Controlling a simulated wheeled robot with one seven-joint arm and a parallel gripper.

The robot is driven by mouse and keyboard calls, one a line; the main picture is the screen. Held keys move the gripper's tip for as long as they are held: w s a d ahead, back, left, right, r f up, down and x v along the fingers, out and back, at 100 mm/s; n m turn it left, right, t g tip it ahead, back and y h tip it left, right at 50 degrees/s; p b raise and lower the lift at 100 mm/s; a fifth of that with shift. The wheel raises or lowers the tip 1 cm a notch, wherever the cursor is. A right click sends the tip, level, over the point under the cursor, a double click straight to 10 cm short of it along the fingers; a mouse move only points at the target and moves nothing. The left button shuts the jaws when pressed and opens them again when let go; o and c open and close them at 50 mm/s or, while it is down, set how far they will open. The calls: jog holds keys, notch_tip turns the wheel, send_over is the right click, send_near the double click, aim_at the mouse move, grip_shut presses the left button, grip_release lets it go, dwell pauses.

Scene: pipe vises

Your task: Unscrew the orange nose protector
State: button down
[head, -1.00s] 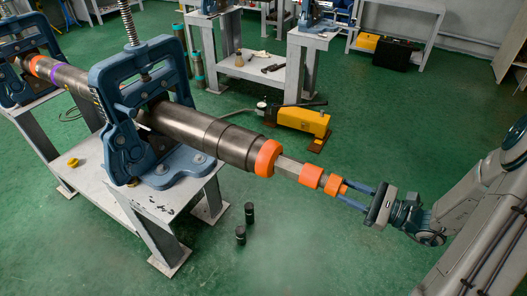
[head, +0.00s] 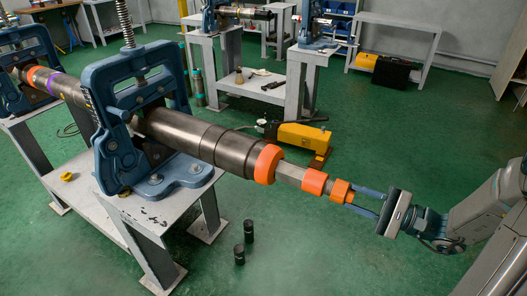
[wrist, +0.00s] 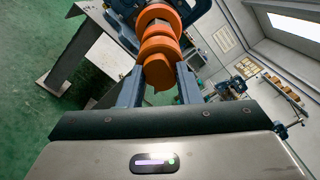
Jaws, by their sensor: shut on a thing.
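The orange nose protector is at the right end of the dark steel pipe (head: 185,130). In the head view it shows as a large orange collar (head: 267,164) on the pipe end, a grey shaft (head: 290,173), and two smaller orange rings, the inner (head: 314,182) and the outer (head: 340,191). My gripper (head: 358,200) is shut on the outer orange ring at the tip, with its fingers on either side. In the wrist view the orange rings (wrist: 158,45) lie in line between my gripper's fingers (wrist: 160,85). The contact faces are partly hidden.
A blue pipe vise (head: 140,110) clamps the pipe on a grey steel stand (head: 150,215). A yellow tool (head: 303,138) lies behind the pipe end. Floor at front right is clear.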

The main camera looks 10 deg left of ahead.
jog(key=shift+f, duration=0.1)
jog(key=n+b, duration=0.9)
jog(key=b, duration=0.3)
jog(key=shift+s+f+n, duration=0.1)
jog(key=shift+n, duration=0.3)
jog(key=c, duration=1.3)
grip_release()
